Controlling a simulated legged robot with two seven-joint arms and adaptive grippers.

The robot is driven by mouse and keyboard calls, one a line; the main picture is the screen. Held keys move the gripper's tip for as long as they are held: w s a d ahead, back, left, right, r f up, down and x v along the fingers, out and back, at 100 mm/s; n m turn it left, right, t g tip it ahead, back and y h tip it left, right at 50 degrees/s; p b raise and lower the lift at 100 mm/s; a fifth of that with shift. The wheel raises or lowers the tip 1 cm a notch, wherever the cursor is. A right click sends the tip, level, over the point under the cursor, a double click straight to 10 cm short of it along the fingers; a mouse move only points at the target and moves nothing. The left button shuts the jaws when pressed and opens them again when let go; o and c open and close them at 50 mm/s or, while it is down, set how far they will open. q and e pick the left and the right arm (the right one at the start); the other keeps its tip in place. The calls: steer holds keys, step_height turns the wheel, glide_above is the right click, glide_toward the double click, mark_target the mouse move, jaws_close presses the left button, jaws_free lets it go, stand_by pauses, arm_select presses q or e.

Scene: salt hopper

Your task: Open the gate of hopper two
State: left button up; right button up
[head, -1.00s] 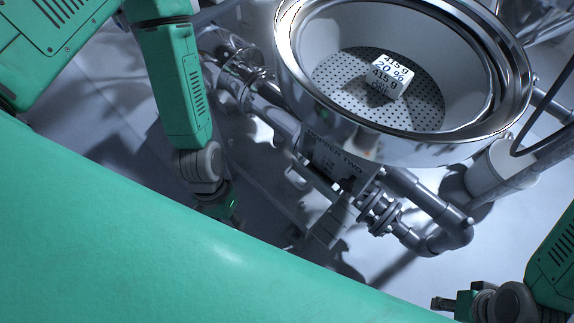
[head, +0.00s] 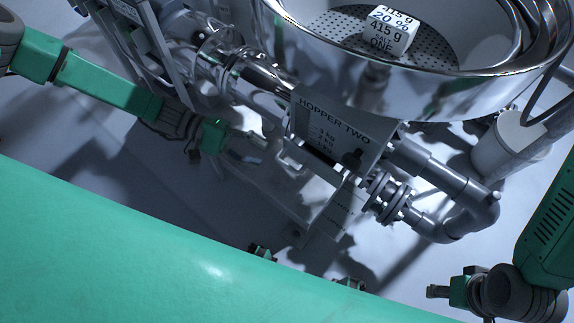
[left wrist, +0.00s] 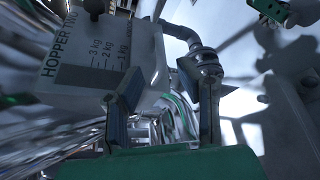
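Hopper two shows as a grey box with a HOPPER TWO plate (head: 335,122) and a kg scale, below the big metal bowl. The plate also shows in the left wrist view (left wrist: 85,50). A pale loop-like handle (head: 290,160) sticks out at the box's lower left; I cannot tell for sure that it belongs to the gate. My left gripper (head: 262,150) is just left of this handle; contact cannot be told. In the left wrist view its two fingers (left wrist: 163,105) stand wide apart, nothing clearly between them. My right gripper (head: 436,291) is at the lower right, away from the hopper.
The metal bowl (head: 450,98) holds a perforated plate and a white printed block (head: 390,32). Grey pipes (head: 440,175) with a flanged joint run right of the hopper. A clear tube (head: 210,65) and metal fittings lie to its upper left. A white cylinder (head: 505,145) stands at right.

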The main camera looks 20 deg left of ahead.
mark_target(287, 165)
arm_select(q)
steer(key=b+x, duration=0.1)
steer(key=x, duration=0.6)
steer(key=shift+d+f, duration=0.15)
steer(key=shift+d, duration=0.2)
steer(key=shift+d, duration=0.15)
jaws_close()
